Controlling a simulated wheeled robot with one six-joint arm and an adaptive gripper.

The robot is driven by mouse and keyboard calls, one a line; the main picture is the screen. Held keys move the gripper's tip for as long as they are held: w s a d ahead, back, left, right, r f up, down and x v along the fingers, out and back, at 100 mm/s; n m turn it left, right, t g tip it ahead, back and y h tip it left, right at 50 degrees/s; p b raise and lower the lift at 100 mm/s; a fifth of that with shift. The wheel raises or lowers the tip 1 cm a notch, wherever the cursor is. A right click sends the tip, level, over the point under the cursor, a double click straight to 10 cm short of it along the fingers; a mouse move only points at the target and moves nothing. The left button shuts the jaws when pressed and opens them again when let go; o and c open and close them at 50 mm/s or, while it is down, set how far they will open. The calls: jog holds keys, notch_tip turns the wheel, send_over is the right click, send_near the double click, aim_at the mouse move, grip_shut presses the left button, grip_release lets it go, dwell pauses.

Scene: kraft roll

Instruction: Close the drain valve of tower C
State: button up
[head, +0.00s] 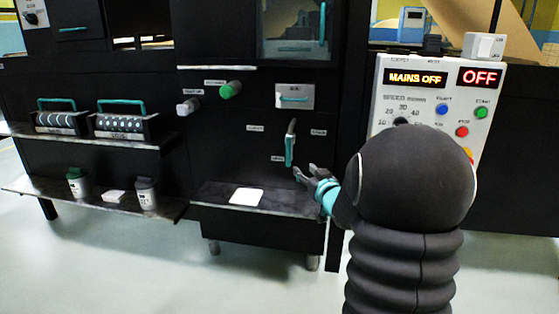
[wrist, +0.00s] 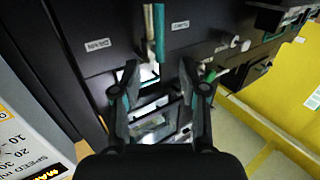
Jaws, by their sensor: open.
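A lever with a teal grip (head: 289,150) stands near vertical on the black machine front, with small labels around it that I cannot read. It also shows in the wrist view (wrist: 159,35), hanging between and just beyond my fingers. I cannot read whether it is marked as the drain valve of tower C. My gripper (head: 304,171) is open and empty, just to the right of and below the lever's lower end in the head view. In the wrist view, my gripper (wrist: 158,68) has its fingers spread, apart from the lever.
A control panel (head: 428,105) reading MAINS OFF stands at the right, near my arm. A green knob (head: 230,90) and a white knob (head: 188,107) stick out at the left. A low ledge (head: 215,197) with a white pad (head: 246,197) lies below the lever.

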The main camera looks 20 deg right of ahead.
aim_at(289, 156)
jog(key=shift+y, duration=0.3)
jog(key=w, duration=1.4)
jog(key=shift+w+d+f, duration=0.1)
jog(key=shift+d+f, duration=0.15)
jog(key=shift+d, duration=0.05)
grip_shut()
